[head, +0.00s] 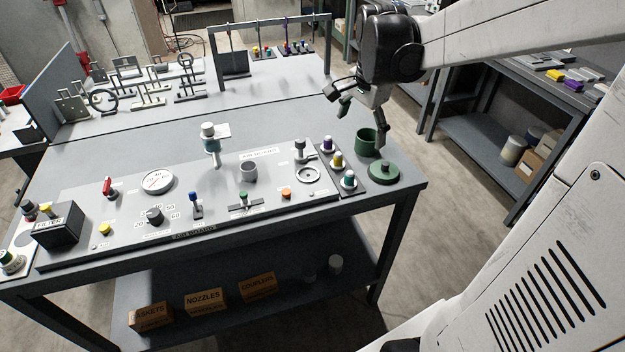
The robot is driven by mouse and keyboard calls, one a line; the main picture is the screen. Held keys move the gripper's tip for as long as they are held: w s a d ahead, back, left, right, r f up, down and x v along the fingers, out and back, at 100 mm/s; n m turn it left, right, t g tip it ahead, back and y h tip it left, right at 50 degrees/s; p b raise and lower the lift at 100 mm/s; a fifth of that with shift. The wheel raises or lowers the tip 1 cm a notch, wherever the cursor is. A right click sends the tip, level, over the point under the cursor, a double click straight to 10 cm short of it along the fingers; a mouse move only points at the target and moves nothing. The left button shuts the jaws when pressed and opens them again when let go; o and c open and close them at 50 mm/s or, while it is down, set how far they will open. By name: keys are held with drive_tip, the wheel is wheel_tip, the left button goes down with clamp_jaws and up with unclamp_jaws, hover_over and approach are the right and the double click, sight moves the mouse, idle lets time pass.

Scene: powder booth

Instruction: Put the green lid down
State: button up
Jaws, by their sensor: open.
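The green lid (384,173) lies on the grey table near its right front corner, with its small knob facing up. A green open-topped pot (367,142) stands just behind it and to the left. My gripper (362,128) is above the right end of the table, pointing down, with its fingers apart. The other finger is up and to the left. Nothing shows between the fingers. I cannot tell whether the lower fingertip touches the pot.
Left of the lid is a dark tray (340,190) with several coloured-top pieces. A control panel (130,240) with knobs, levers and gauges fills the table front. A frame with hanging items (268,22) and metal racks stand behind. Clear tabletop (300,110) lies behind the panel.

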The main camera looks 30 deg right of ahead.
drive_tip(key=s+a+n+t, duration=0.2)
drive_tip(key=s+a+n, duration=0.5)
drive_tip(key=a, duration=0.3)
drive_tip(key=s+a+r+n+t, duration=0.1)
drive_tip(key=s+a+n+t, duration=0.2)
drive_tip(key=s+a+n, duration=0.3)
drive_tip(key=a+n, duration=0.2)
drive_tip(key=a, duration=0.1)
drive_tip(key=shift+s+a+r+y, duration=0.15)
drive_tip(key=shift+s+a+y, duration=0.2)
drive_tip(key=shift+s+y, duration=0.05)
wheel_tip(320, 180, down, 3)
drive_tip(key=b, duration=0.3)
